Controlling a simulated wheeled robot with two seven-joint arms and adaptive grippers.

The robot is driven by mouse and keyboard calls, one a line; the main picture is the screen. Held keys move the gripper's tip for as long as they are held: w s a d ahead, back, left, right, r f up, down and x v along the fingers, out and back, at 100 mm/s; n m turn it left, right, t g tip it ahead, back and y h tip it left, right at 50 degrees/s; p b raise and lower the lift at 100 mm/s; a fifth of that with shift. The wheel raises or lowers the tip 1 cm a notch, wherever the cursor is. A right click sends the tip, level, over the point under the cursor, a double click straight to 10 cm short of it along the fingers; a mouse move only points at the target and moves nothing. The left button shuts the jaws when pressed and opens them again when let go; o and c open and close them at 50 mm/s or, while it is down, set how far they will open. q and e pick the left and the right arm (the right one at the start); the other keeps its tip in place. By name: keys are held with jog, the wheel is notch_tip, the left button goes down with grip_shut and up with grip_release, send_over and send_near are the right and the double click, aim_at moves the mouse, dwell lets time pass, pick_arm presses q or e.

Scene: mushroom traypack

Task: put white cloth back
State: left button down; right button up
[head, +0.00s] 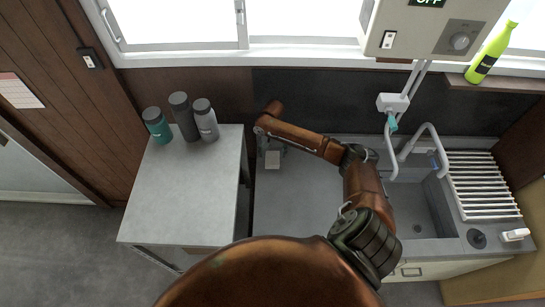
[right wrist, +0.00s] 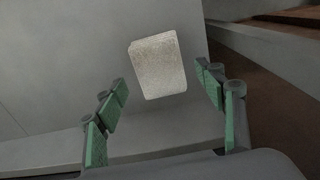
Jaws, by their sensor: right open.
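The white cloth (right wrist: 158,68) is a small folded, off-white rectangle lying on the grey counter. In the right wrist view it lies ahead of my right gripper (right wrist: 165,105), between the lines of its two green-padded fingers. The fingers are apart and do not touch the cloth. In the head view the cloth (head: 272,159) shows as a small pale patch at the back left of the sink counter (head: 300,205). My right gripper (head: 270,145) is over that spot, partly hidden by its own wrist. My left gripper is not in view.
A separate grey table (head: 185,190) stands at the left with three bottles (head: 180,117) at its back. The sink (head: 425,215), a tap (head: 405,150) and a drying rack (head: 480,185) are at the right. A wall box (head: 435,28) hangs above. The counter's middle is clear.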

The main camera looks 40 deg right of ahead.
aim_at(272, 158)
notch_tip(272, 158, up, 8)
jog(key=shift+r, duration=0.25)
jog(key=shift+c, duration=0.4)
dwell(2.1)
